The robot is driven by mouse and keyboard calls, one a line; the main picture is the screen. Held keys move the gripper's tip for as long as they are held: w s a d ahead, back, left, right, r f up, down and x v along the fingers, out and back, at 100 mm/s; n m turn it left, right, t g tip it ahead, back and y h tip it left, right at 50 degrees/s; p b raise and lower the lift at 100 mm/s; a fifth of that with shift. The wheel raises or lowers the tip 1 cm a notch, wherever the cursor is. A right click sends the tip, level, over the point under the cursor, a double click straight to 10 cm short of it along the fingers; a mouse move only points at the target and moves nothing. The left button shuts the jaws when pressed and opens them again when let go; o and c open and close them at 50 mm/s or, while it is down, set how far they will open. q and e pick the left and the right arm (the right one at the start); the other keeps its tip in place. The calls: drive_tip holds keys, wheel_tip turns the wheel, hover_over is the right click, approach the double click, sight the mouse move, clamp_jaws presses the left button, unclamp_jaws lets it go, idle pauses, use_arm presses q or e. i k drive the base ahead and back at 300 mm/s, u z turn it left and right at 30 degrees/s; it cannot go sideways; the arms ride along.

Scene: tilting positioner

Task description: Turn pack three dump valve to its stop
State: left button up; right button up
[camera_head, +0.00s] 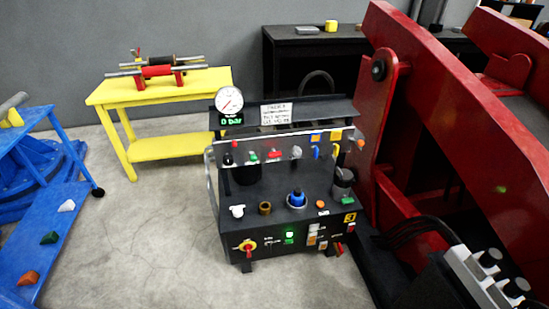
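The power pack (268,222) marked 3 stands in the middle of the camera_head view, a dark box with a control front and a back frame. A yellow disc with a red handle (248,247) is at its lower left front. A blue knob (297,199), a brass-coloured fitting (265,208) and a white fitting (237,211) are on its top. Small coloured handles line a clear rail behind them. I cannot tell which part is the dump valve, nor its turn angle. The gauge (230,101) has a display reading 0 bar.
A large red tilting frame (440,110) closes off the right side. A yellow bench (165,149) stands behind left, a blue frame (62,222) at far left. Concrete floor left of the pack is clear.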

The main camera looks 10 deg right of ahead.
sight(273, 153)
drive_tip(key=z, duration=0.45)
drive_tip(key=k, duration=0.55)
drive_tip(key=z, duration=0.95)
drive_tip(key=i, duration=1.15)
drive_tip(key=u, duration=0.15)
